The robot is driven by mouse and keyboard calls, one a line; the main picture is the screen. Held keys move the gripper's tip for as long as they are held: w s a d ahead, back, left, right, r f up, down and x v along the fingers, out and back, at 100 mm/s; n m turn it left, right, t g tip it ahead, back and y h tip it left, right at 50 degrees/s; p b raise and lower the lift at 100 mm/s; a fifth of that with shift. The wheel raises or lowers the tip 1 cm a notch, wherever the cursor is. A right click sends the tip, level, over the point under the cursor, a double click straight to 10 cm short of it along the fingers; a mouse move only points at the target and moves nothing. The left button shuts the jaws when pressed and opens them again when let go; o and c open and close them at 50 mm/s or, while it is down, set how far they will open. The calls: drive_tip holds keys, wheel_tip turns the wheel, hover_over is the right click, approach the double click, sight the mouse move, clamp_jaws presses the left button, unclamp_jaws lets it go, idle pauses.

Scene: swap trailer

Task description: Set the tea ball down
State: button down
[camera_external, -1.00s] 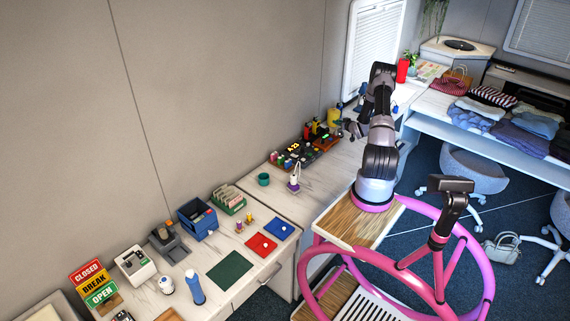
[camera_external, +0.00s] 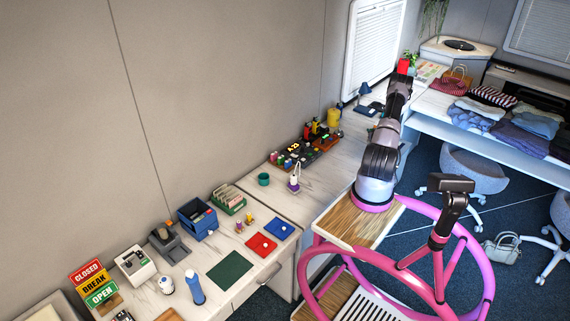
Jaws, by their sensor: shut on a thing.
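My arm (camera_external: 381,160) rises from its base and leans away over the far end of the counter (camera_external: 322,172). My gripper is hidden behind the arm's own links, so its fingers and anything between them do not show. I cannot make out the tea ball anywhere in this view.
A tool rack (camera_external: 303,147), a yellow canister (camera_external: 334,117) and a blue lamp (camera_external: 364,91) stand along the wall. A teal cup (camera_external: 263,179) and a white-and-purple bottle (camera_external: 294,184) stand nearer. Folded clothes (camera_external: 515,128) cover the right table. Bare counter lies before the rack.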

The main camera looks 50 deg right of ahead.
drive_tip(key=shift+f, duration=2)
drive_tip(key=shift+f, duration=0.2)
drive_tip(key=c, duration=0.8)
unclamp_jaws()
drive_tip(key=shift+r, duration=0.15)
